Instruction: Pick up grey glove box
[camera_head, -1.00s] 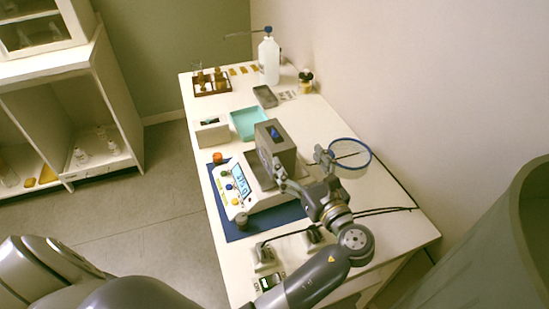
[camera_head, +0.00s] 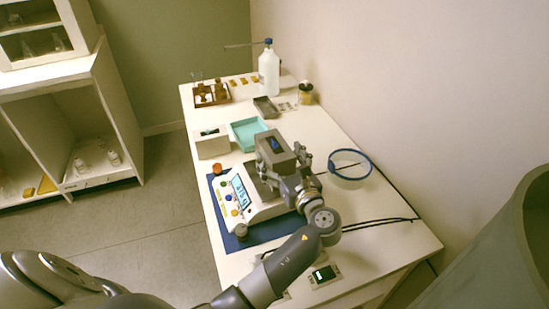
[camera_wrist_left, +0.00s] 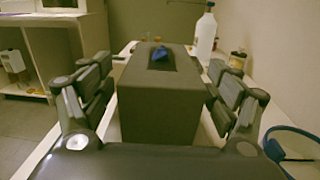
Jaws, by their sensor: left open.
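The grey glove box (camera_head: 268,150) has a dark slot with blue glove material on top. In the head view it stands at the white scale (camera_head: 250,210); whether its base rests on the pan is hidden. In the left wrist view the box (camera_wrist_left: 158,105) fills the middle, upright. My left gripper (camera_head: 288,185) is open at the near side of the box. In the left wrist view one finger is on each side of the box, the right one close to it; contact cannot be told. My right gripper is not in view.
The scale stands on a blue mat (camera_head: 216,190). A teal tray (camera_head: 247,134), a white box (camera_head: 212,145) and a grey tray (camera_head: 265,107) lie beyond. A blue ring (camera_head: 350,165) is close on the right. A white bottle (camera_head: 268,73) stands at the back by the wall.

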